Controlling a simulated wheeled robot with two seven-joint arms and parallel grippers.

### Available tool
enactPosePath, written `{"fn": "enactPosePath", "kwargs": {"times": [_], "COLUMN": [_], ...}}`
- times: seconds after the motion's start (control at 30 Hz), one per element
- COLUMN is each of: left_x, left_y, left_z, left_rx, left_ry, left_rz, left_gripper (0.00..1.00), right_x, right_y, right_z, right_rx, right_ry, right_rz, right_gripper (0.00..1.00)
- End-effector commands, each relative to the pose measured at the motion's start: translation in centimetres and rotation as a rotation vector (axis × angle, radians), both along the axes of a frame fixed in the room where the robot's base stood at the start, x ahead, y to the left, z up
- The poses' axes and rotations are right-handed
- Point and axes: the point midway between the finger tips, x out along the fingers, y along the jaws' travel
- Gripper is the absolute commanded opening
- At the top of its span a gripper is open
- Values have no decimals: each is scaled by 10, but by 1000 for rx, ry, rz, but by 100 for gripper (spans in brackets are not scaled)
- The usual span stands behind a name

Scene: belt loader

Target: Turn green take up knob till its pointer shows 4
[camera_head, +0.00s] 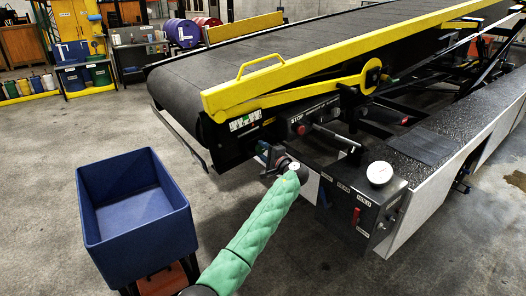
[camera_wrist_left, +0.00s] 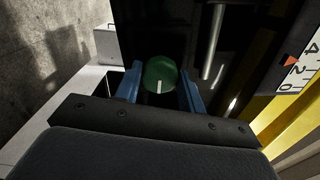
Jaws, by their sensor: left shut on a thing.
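The green take up knob (camera_wrist_left: 160,75) has a round face with a white line on it, seen in the left wrist view. My left gripper (camera_wrist_left: 161,91) is shut on it, with one blue finger on each side. The scale (camera_wrist_left: 300,66) at the right edge of that view carries 4, 2 and 0, and its red pointer (camera_wrist_left: 291,60) stands near 2. In the head view my left gripper (camera_head: 272,158) is at the belt loader's near front corner, below a small label (camera_head: 243,121). The knob cannot be made out there.
A blue open bin (camera_head: 135,210) stands left of my left arm. A control box (camera_head: 362,208) with a white round button (camera_head: 379,173) is on the right. The yellow side rail (camera_head: 300,72) runs above the gripper. Open floor lies at the left.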

Motion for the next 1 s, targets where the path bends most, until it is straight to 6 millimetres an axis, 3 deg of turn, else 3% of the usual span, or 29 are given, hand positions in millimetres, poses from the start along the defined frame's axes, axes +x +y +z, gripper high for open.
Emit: {"fn": "enactPosePath", "kwargs": {"times": [0.2,0.4,1.0], "left_x": [0,0,-1], "left_y": [-1,-1,-1], "left_z": [1,0,-2], "left_rx": [146,246,337], "left_ry": [107,180,247], "left_rz": [-1,-2,-3], "left_gripper": [17,17,17], "right_x": [-13,-12,-16], "right_y": [-7,-10,-13], "right_z": [-29,-45,-63], "right_rx": [-8,-12,-16], "right_ry": [6,-4,-9], "right_rz": [0,1,4], "right_gripper": [36,36,36]}}
